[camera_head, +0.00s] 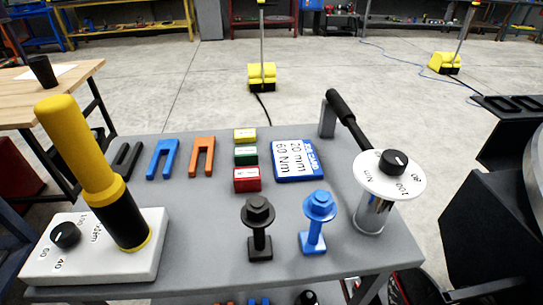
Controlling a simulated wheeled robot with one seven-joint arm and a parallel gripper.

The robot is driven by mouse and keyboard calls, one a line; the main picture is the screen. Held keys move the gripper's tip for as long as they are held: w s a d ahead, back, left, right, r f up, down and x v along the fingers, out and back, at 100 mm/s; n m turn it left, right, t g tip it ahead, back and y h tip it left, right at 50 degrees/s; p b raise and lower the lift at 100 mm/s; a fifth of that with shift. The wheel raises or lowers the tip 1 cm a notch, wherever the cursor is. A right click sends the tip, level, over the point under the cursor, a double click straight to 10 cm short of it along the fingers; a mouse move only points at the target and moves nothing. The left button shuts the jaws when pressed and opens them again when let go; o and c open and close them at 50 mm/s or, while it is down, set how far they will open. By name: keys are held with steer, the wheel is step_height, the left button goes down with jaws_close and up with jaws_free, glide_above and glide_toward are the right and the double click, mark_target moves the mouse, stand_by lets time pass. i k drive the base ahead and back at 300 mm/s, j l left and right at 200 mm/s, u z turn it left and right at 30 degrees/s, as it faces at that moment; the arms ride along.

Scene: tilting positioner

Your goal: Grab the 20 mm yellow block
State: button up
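A small yellow block (245,135) lies on the grey table (200,225), at the back of a short column of blocks. A green block (246,156) is just in front of it, and a red block (247,180) is in front of the green one. The yellow block has a pale label on its front face, too small to read. A blue-edged card (297,160) reading "60 Nm" and "20 mm" lies right of the blocks. My gripper does not show in this view.
Black, blue and orange forks (202,156) lie left of the blocks. A yellow-handled tool (80,150) stands on a white dial box (95,260) at front left. A black bolt (258,225) and blue bolt (319,220) stand in front. A black-handled dial tool (388,175) stands right.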

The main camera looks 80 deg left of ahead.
mark_target(241, 136)
steer(key=k+u, duration=0.1)
steer(key=u, duration=0.7)
steer(key=k+j+u, duration=0.1)
steer(key=u, duration=0.35)
steer(key=l+u, duration=0.75)
steer(key=i+l+u, duration=0.5)
steer(key=l, duration=0.1)
